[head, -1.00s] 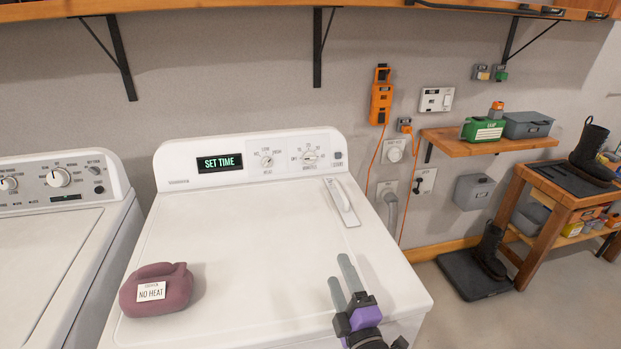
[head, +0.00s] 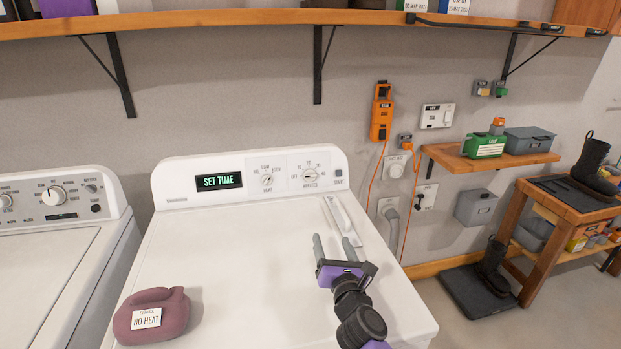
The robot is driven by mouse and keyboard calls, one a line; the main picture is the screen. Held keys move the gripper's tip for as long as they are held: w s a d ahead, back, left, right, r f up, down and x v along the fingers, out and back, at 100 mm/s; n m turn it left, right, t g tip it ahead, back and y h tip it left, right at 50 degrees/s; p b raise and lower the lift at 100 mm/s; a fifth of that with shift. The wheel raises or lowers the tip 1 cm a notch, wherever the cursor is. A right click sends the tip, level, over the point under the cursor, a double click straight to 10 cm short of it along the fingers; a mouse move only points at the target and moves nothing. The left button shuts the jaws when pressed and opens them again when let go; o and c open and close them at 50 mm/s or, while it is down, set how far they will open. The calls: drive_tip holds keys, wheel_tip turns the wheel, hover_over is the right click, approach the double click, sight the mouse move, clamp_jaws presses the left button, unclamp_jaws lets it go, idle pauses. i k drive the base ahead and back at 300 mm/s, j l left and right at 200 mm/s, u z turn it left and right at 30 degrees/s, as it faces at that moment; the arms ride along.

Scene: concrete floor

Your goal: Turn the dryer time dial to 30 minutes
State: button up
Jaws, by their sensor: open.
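The white dryer (head: 190,240) stands in the middle of the head view. Its back panel carries a display (head: 219,181) reading "SET TIME", a heat dial (head: 267,180) and, to the right, the minutes dial (head: 310,175) with small numbers around it. The minutes dial's exact pointer position is too small to tell. A start button (head: 338,173) sits at the panel's right end. My gripper (head: 335,241) is over the right part of the dryer top, its two grey fingers apart and empty, pointing toward the panel. It is below and in front of the minutes dial, not touching it.
A maroon jug-shaped object (head: 152,318) with a "NO HEAT" card lies on the dryer's front left. A white handle-like part (head: 343,216) is just beside my fingers. A washer (head: 50,260) stands left. A wooden shelf (head: 220,22) overhangs the wall behind.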

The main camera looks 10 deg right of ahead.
sight(309, 176)
drive_tip(key=i+l, duration=0.1)
drive_tip(key=i, duration=0.8)
